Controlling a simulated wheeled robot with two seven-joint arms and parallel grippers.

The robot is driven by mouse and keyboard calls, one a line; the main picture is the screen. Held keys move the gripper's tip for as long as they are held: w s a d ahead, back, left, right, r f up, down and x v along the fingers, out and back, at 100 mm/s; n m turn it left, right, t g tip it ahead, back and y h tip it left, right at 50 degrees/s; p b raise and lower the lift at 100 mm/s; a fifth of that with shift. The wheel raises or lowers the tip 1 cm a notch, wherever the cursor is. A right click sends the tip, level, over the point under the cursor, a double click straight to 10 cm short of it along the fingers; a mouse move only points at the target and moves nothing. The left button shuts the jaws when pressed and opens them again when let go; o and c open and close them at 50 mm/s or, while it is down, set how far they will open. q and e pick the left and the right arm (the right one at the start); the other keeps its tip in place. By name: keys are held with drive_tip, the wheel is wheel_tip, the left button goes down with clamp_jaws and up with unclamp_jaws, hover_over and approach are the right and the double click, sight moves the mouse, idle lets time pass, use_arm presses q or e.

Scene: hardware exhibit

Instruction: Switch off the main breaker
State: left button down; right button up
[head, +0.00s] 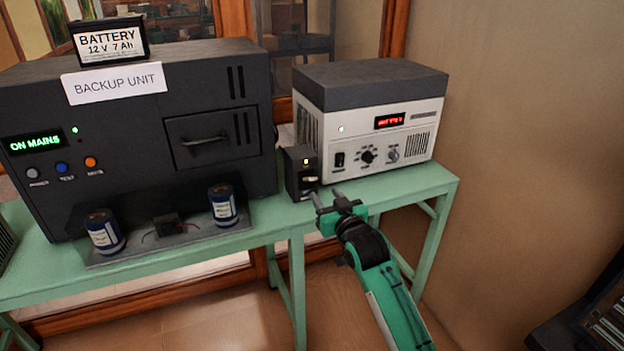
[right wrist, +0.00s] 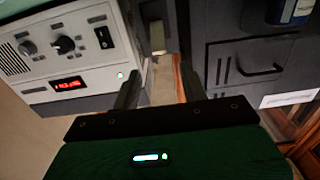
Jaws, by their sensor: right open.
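A small black box that looks like the main breaker (head: 294,174) stands on the green table between the large black backup unit and the white instrument. In the upside-down right wrist view, the lever (right wrist: 157,40) shows beyond and between the open fingers (right wrist: 160,78). I see no contact. My left gripper is not in view.
The backup unit (head: 140,130) reads "ON MAINS" and carries a battery (head: 108,42). Two blue cans (head: 104,232) stand on a plate before it. The white instrument (head: 385,135) stands close right of the breaker. The table's (head: 258,225) front edge lies below the gripper.

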sight(314, 180)
drive_tip(key=x, duration=1)
drive_tip(key=shift+f, duration=0.15)
clamp_jaws()
